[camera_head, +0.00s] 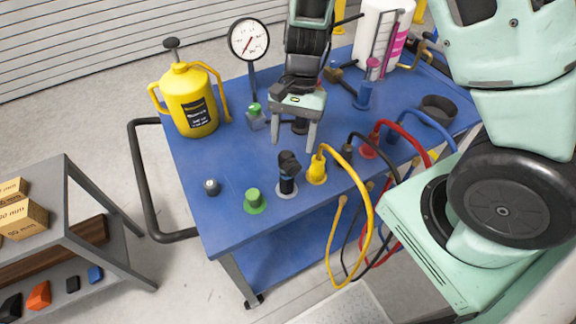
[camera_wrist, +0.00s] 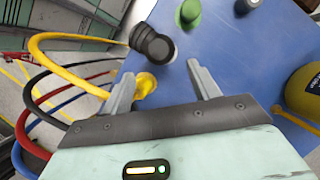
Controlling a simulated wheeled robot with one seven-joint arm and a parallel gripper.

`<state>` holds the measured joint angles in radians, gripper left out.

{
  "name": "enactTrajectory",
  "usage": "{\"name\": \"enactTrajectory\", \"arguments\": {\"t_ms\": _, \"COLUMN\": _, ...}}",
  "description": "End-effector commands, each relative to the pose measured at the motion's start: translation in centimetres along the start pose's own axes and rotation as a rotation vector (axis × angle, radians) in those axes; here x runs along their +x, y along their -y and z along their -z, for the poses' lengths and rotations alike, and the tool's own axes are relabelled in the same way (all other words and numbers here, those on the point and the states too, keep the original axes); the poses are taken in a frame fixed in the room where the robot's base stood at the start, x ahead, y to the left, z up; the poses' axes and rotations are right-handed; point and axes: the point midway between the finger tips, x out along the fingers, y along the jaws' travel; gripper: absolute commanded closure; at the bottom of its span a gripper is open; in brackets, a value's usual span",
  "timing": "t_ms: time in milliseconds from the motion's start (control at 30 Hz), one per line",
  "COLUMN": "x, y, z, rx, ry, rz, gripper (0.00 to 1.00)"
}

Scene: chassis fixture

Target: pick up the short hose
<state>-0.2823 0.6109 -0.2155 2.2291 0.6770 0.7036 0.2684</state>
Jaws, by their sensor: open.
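My gripper (camera_head: 294,138) is open and empty over the blue cart top (camera_head: 230,165), fingers pointing down; its two fingers also show in the wrist view (camera_wrist: 160,72). Just in front of it a short black bent piece (camera_head: 288,164) stands on a round grey base; in the wrist view it lies beyond the left fingertip (camera_wrist: 152,42). A yellow hose (camera_head: 366,205) rises from a yellow socket (camera_head: 317,170) and hangs over the front edge. Black (camera_head: 372,143), red (camera_head: 396,125) and blue (camera_head: 428,119) hoses arch farther right. I cannot tell for certain which is the short hose.
A yellow can (camera_head: 188,100), a dial gauge (camera_head: 248,40) and a white jug (camera_head: 378,25) stand farther back. A green-topped peg (camera_head: 254,200) and a small dark cap (camera_head: 211,186) are near the front left. The cart's left front is mostly clear.

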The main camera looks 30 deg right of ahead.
Motion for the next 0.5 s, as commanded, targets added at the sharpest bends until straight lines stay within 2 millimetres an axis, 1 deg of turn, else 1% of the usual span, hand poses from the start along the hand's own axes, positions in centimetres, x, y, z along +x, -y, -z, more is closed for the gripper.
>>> {"name": "enactTrajectory", "arguments": {"t_ms": 33, "x": 0.8, "y": -0.1, "z": -0.1, "rx": 0.003, "ry": 0.002, "rz": -0.004, "gripper": 0.39}}
{"name": "enactTrajectory", "arguments": {"t_ms": 100, "x": 1.7, "y": 0.0, "z": -0.1, "rx": 0.001, "ry": 0.002, "rz": -0.002, "gripper": 0.39}}
{"name": "enactTrajectory", "arguments": {"t_ms": 367, "x": 3.5, "y": 0.0, "z": -0.3, "rx": 0.000, "ry": 0.002, "rz": -0.002, "gripper": 0.39}}
{"name": "enactTrajectory", "arguments": {"t_ms": 500, "x": 5.3, "y": 0.1, "z": -0.8, "rx": 0.001, "ry": 0.003, "rz": -0.004, "gripper": 0.39}}
